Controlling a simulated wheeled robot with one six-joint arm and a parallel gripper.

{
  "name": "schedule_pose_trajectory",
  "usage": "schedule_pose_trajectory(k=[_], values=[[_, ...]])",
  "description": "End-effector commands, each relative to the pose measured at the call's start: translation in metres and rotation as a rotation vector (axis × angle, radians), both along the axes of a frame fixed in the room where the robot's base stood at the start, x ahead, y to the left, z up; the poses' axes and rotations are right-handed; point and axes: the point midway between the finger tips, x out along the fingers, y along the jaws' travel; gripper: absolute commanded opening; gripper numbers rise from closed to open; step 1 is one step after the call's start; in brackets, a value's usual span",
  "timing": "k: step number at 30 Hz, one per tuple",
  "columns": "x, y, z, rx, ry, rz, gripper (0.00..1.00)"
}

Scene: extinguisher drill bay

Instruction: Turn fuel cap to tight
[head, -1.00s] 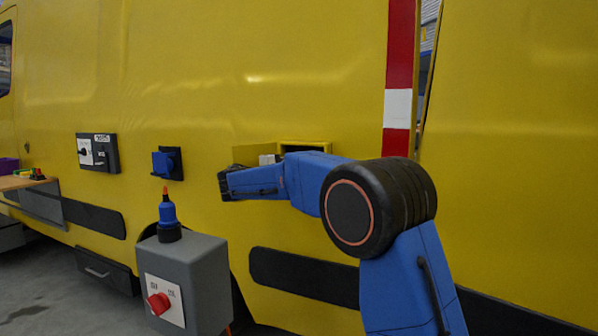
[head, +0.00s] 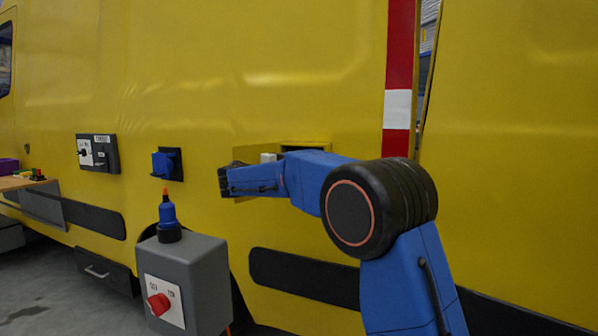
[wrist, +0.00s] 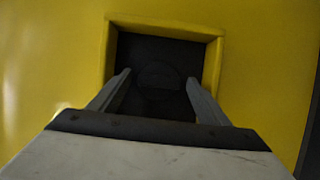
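The dark round fuel cap (wrist: 158,84) shows faintly inside the dark recess in the wrist view. A yellow frame (wrist: 165,24) surrounds the recess. My gripper (wrist: 158,76) is open, with one finger to the left and one to the right of the cap in the picture. I cannot tell whether the fingertips are level with the cap or still short of it. In the head view the recess (head: 305,147) shows in the yellow van side, partly behind my blue arm, with the yellow flap (head: 250,152) swung out to its left. The cap and fingertips are hidden there.
A grey box (head: 205,275) with a red knob (head: 158,304) stands at the lower left, a blue bottle-shaped item (head: 168,213) on top. A blue socket (head: 163,165) and a black switch panel (head: 98,153) are on the van (head: 280,60). A bench (head: 20,183) is at far left.

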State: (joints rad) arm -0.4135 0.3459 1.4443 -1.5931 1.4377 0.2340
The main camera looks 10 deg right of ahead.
Motion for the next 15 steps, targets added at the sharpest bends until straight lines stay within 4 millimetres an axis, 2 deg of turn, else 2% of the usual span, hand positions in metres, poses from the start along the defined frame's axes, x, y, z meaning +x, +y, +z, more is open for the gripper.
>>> schedule_pose_trajectory(k=[8,11,15], values=[[-0.002,0.004,0.001,-0.001,-0.001,0.002,0.7],[-0.007,0.013,0.001,-0.001,-0.001,0.002,0.7],[-0.02,0.035,0.001,-0.001,-0.001,0.004,0.7]])
